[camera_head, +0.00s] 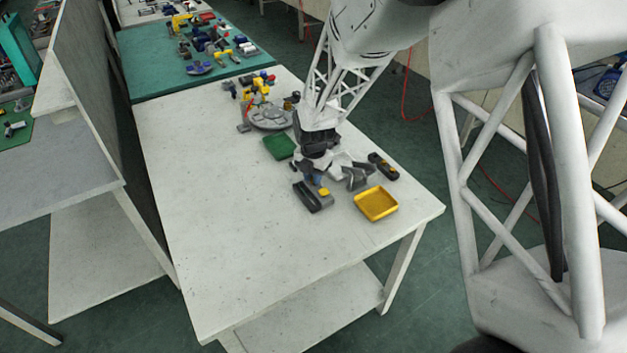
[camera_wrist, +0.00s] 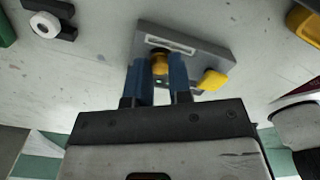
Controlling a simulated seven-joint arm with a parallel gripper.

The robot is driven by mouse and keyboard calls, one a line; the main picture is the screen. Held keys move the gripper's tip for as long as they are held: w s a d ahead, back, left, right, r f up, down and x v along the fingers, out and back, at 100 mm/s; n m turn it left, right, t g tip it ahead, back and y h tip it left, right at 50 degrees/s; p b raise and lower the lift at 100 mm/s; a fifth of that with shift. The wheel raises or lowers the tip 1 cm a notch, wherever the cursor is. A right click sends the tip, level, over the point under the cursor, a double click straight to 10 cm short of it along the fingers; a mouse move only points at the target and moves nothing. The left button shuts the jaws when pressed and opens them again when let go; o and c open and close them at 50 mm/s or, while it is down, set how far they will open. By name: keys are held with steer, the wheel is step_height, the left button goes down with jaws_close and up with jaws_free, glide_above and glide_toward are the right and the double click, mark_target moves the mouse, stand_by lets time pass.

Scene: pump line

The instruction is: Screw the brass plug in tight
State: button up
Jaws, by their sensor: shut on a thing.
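My gripper (camera_wrist: 163,66) is shut on the brass plug (camera_wrist: 160,63), which shows between its two blue fingers in the wrist view. The plug is at the face of a grey block (camera_wrist: 188,42) with a pale label strip and a yellow part (camera_wrist: 213,80) on one side. I cannot tell how deep the plug sits in the block. In the head view my gripper (camera_head: 316,177) points down at the dark grey block (camera_head: 312,198), with the yellow part (camera_head: 324,191) beside the fingers. The plug is hidden there.
A yellow tray (camera_head: 376,204) lies right of the block, and a green tray (camera_head: 279,146) behind. A dark fixture (camera_head: 383,166) and grey pieces (camera_head: 355,178) stand close to my gripper. A round grey plate (camera_head: 270,117) is farther back. The table's left and front are clear.

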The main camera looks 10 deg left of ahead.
steer(key=m, duration=0.5)
steer(key=shift+m, duration=1)
steer(key=m, duration=0.3)
steer(key=shift+m, duration=2)
steer(key=shift+m, duration=3.5)
